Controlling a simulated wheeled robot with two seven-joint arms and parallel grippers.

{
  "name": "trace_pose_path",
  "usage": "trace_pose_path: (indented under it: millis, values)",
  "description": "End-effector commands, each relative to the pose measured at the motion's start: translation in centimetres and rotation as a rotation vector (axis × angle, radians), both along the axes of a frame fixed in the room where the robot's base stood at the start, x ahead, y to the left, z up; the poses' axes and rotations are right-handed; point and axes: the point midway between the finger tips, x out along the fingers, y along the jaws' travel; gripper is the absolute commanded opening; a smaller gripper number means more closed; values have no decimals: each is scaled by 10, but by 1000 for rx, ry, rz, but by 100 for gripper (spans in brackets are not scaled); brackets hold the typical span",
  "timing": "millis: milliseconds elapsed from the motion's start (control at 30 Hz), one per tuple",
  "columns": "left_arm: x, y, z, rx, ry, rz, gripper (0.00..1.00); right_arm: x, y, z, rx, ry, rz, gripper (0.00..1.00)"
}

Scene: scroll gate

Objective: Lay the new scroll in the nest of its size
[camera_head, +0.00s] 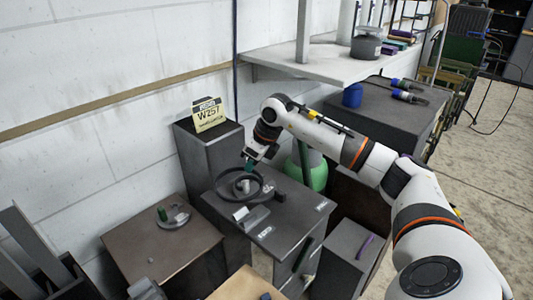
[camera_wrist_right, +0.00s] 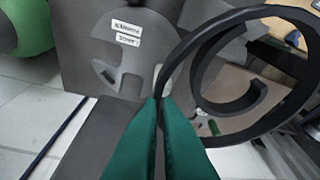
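The dark scroll (camera_head: 227,193), an open ring with an inner curl, is over the dark cabinet top in the head view. It fills the right of the right wrist view (camera_wrist_right: 205,47). My right gripper (camera_head: 249,168) has teal fingers; in the wrist view its fingertips (camera_wrist_right: 158,99) are closed together on the scroll's thin wall. I cannot tell which nest matches the scroll's size, or whether the scroll touches the cabinet. My left gripper is not seen.
A brown table (camera_head: 130,248) at left holds a round grey plate (camera_head: 176,221) and a green cylinder (camera_head: 162,214). A tall dark pillar (camera_head: 205,155) carries a W257 sign (camera_head: 209,114). A green rounded vessel (camera_head: 311,172) stands behind the cabinet (camera_head: 290,232).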

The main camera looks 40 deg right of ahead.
Motion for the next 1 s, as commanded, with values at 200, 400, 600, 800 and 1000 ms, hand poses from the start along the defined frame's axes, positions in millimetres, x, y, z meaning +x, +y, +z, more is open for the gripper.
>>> trace_pose_path:
  millis: [200, 400, 600, 800, 1000]
  values:
    - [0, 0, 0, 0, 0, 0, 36, -12, 55, -9, 4, -2, 416, 0]
    - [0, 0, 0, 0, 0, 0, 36, -30, 101, -17, 4, -2, 809, 0]
    - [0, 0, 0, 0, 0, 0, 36, -55, 143, -24, 4, 1, 1222, 0]
    - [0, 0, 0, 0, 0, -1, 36, -87, 180, -31, 2, 4, 1664, 0]
    - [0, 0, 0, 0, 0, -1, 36, -122, 206, -39, 1, 7, 2060, 0]
